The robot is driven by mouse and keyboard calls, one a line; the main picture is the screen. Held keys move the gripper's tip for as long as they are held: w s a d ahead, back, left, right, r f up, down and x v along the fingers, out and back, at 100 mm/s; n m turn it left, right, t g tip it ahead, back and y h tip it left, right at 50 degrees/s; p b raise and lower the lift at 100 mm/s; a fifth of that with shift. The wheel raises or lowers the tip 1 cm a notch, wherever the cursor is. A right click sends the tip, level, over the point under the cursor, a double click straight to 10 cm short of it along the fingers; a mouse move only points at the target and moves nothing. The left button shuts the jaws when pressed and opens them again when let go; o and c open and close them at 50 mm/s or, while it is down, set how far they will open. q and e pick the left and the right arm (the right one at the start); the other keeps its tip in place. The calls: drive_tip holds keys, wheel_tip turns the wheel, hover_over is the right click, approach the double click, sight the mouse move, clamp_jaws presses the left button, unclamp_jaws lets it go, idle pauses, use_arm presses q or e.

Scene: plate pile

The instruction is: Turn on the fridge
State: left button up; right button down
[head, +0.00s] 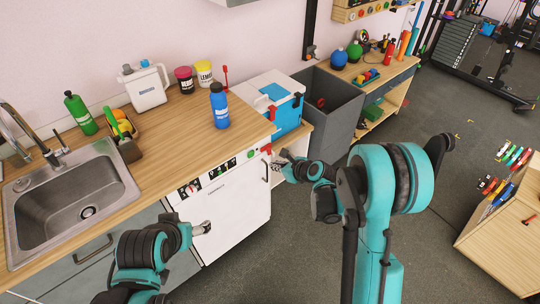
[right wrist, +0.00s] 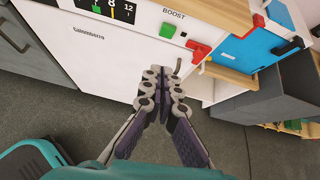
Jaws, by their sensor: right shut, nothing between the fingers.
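The white fridge (head: 232,205) stands under the wooden counter, its door shut. Its control strip (head: 218,172) runs along the top and also shows in the right wrist view, with number marks (right wrist: 112,10), a green button (right wrist: 168,30) under the word BOOST, and a red part (right wrist: 198,50) at the right end. My right gripper (head: 277,163) is shut and empty, just right of the fridge's top right corner. In the right wrist view its fingertips (right wrist: 165,80) are below the button and red part, apart from both. My left gripper (head: 203,228) is in front of the fridge door's lower left; its jaws are unclear.
The counter holds a sink (head: 70,205), a blue bottle (head: 219,108), a white jug (head: 146,87) and two jars. A blue-and-white cooler (head: 285,118) and a grey bin (head: 335,112) stand right of the fridge. The floor in front is open.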

use_arm(q)
drive_tip(key=shift+d+r, duration=0.1)
drive_tip(key=shift+d, duration=0.2)
use_arm(e)
drive_tip(key=shift+w+d+f+m, duration=0.15)
drive_tip(key=shift+d+f+m, duration=0.15)
drive_tip(key=shift+f+m, duration=0.25)
drive_tip(key=b, duration=0.4)
approach(252, 155)
drive_tip(key=x, duration=0.3)
drive_tip(key=f+x, duration=0.1)
drive_tip(key=x, duration=0.1)
drive_tip(key=shift+d+f, duration=0.1)
drive_tip(key=shift+f, duration=0.1)
use_arm(q)
drive_tip(key=shift+f, duration=1.85)
use_arm(e)
drive_tip(key=shift+w+a+r, duration=0.15)
drive_tip(key=shift+w+a, duration=0.1)
drive_tip(key=shift+w, duration=0.05)
